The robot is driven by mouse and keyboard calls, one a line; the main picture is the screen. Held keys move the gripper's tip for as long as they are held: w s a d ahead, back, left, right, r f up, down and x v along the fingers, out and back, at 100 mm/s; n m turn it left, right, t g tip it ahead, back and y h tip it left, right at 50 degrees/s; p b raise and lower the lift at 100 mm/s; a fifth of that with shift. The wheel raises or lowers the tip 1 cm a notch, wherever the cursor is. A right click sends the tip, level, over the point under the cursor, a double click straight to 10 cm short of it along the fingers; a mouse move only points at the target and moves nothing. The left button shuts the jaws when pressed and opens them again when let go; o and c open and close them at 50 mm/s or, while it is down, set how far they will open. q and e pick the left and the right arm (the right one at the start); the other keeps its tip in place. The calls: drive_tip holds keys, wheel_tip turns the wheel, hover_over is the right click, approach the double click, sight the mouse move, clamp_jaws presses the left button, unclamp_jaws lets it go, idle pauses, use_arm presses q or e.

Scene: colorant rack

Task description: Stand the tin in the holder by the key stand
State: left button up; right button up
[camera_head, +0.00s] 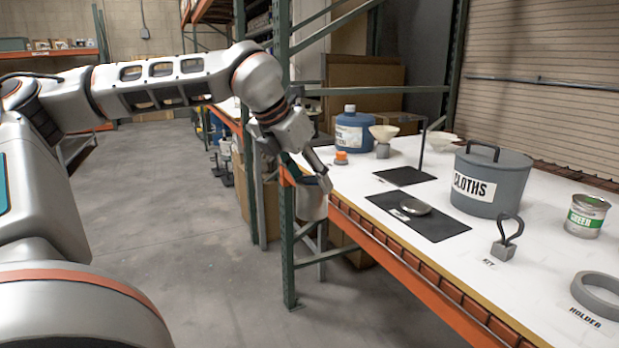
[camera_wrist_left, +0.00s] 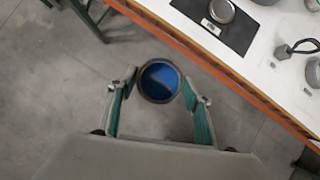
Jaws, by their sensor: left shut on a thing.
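My left gripper (camera_head: 308,178) is shut on a tin (camera_head: 313,206), held out over the floor beside the table's front edge. The left wrist view shows this tin (camera_wrist_left: 160,81) from above between the fingers, open-topped and blue inside. The holder (camera_head: 592,299), a grey ring with a HOLDER label, is at the table's front right, apart from the tin and empty. The key stand (camera_head: 504,250), a grey block with a dark loop, is left of the holder. It also shows in the left wrist view (camera_wrist_left: 283,52). My right gripper is out of view.
A round metal lid (camera_head: 415,207) lies on a black mat (camera_head: 440,226). A grey CLOTHS bin (camera_head: 489,185), a GREEN tin (camera_head: 587,215) and a blue jug (camera_head: 350,135) stand behind. The orange table edge (camera_head: 430,278) lies between the held tin and the holder.

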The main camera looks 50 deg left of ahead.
sight(297, 195)
use_arm(q)
drive_tip(key=shift+s+f, duration=0.1)
drive_tip(key=shift+s, duration=0.35)
drive_tip(key=shift+s+a+f+m, duration=0.2)
drive_tip(key=shift+s+f+m, duration=0.2)
drive_tip(key=shift+f, duration=0.25)
drive_tip(key=shift+s+a+f+m+h, duration=0.1)
drive_tip(key=shift+s+f+m+h, duration=0.15)
drive_tip(key=shift+f, duration=0.25)
drive_tip(key=shift+s+f+m+h, duration=0.25)
drive_tip(key=shift+f, duration=0.25)
drive_tip(key=shift+s+d+f+m+h, duration=0.15)
drive_tip(key=shift+f+m, duration=0.1)
drive_tip(key=shift+f, duration=0.2)
drive_tip(key=shift+s+f+m+h, duration=0.2)
drive_tip(key=shift+f+m, duration=0.1)
drive_tip(key=shift+f, duration=0.15)
drive_tip(key=shift+s+d+f+m+h, duration=0.15)
drive_tip(key=shift+f+m, duration=0.1)
drive_tip(key=shift+f, duration=0.2)
drive_tip(key=shift+s+d+f+m+h, duration=0.15)
drive_tip(key=shift+d+f+m+h, duration=0.15)
drive_tip(key=shift+f, duration=0.25)
drive_tip(key=shift+s+d+f+m+h, duration=0.15)
drive_tip(key=shift+d+f+m, duration=0.1)
drive_tip(key=shift+f+m, duration=0.25)
drive_tip(key=shift+s+d+f+m+h, duration=0.15)
drive_tip(key=shift+d+f+m, duration=0.15)
drive_tip(key=shift+f, duration=0.25)
